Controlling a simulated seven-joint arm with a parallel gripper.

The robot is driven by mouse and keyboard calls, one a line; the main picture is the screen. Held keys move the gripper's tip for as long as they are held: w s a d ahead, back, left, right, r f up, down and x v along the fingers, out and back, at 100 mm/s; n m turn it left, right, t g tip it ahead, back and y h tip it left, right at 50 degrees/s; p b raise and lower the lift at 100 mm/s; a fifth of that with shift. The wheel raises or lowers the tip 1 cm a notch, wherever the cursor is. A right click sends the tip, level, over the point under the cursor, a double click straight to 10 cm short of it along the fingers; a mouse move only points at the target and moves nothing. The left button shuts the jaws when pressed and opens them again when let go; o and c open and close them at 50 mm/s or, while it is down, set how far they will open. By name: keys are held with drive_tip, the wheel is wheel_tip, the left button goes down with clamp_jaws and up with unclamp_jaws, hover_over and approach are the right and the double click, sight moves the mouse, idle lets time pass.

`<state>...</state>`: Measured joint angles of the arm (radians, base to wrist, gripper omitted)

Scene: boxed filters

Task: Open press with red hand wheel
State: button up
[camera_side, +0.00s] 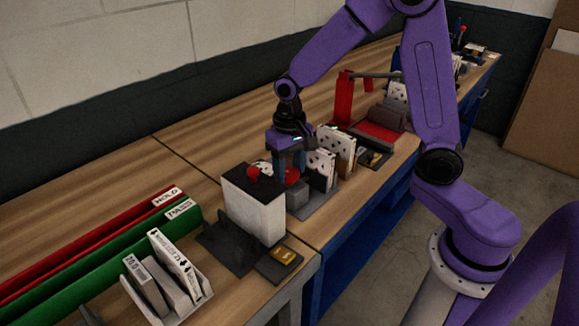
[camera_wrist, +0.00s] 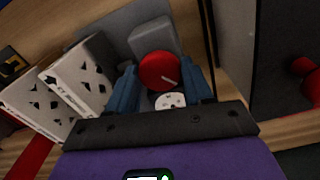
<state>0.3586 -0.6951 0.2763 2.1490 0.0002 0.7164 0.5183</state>
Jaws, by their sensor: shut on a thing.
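The red hand wheel (camera_wrist: 158,68), a round disc with a pale line on its face, sits between my gripper's two blue fingers in the wrist view. My gripper (camera_wrist: 161,85) is shut on it, pointing down from above. In the side view, the wheel (camera_side: 292,174) shows partly below the fingers of my gripper (camera_side: 290,166). The grey block of the press (camera_side: 298,193) is under the wheel, and it also shows behind the wheel in the wrist view (camera_wrist: 153,38). A white round piece with dark marks (camera_wrist: 171,101) lies close to the wheel. The inside of the press is hidden.
A tall white box with a black top (camera_side: 252,212) and red knob (camera_side: 253,173) stands close left of my gripper. A red stand (camera_side: 344,98) is farther back. Green rails (camera_side: 130,240) and a white card holder (camera_side: 192,300) are front left.

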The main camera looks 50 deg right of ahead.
drive_tip(key=n, duration=0.5)
drive_tip(key=shift+n, duration=0.3)
drive_tip(key=n, duration=1)
drive_tip(key=shift+n, duration=0.4)
drive_tip(key=n, duration=0.4)
drive_tip(key=shift+n, duration=0.3)
drive_tip(key=n, duration=1.5)
drive_tip(key=shift+n, duration=2.4)
